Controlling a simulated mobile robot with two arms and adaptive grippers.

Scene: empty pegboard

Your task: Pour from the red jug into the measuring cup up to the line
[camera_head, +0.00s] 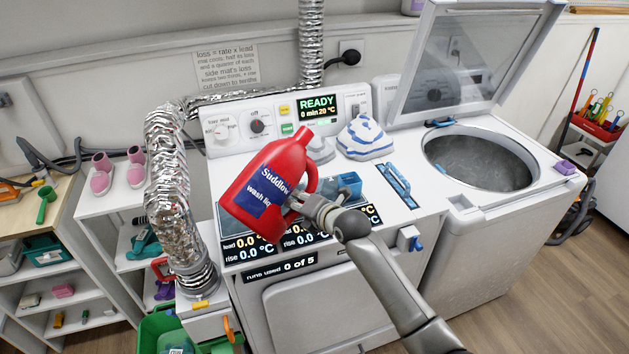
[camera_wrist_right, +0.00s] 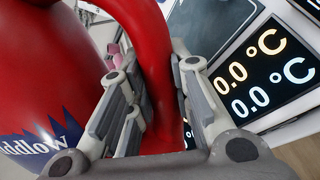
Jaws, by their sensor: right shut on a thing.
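The red jug (camera_head: 262,178), with a blue "Suddlow wash liq" label, is tilted in the head view, its neck leaning to the upper right. It appears held over the top of the white machine. My right gripper (camera_head: 312,207) is shut on the jug's handle. In the right wrist view the fingers of my right gripper (camera_wrist_right: 155,80) stand on both sides of the red handle, with the jug body (camera_wrist_right: 45,75) at left. A small blue container (camera_head: 348,183), possibly the measuring cup, stands just right of the jug; its line cannot be made out. My left gripper is out of view.
The open washer (camera_head: 484,158) with raised lid is at right. A foil duct (camera_head: 170,190) stands close left of the jug.

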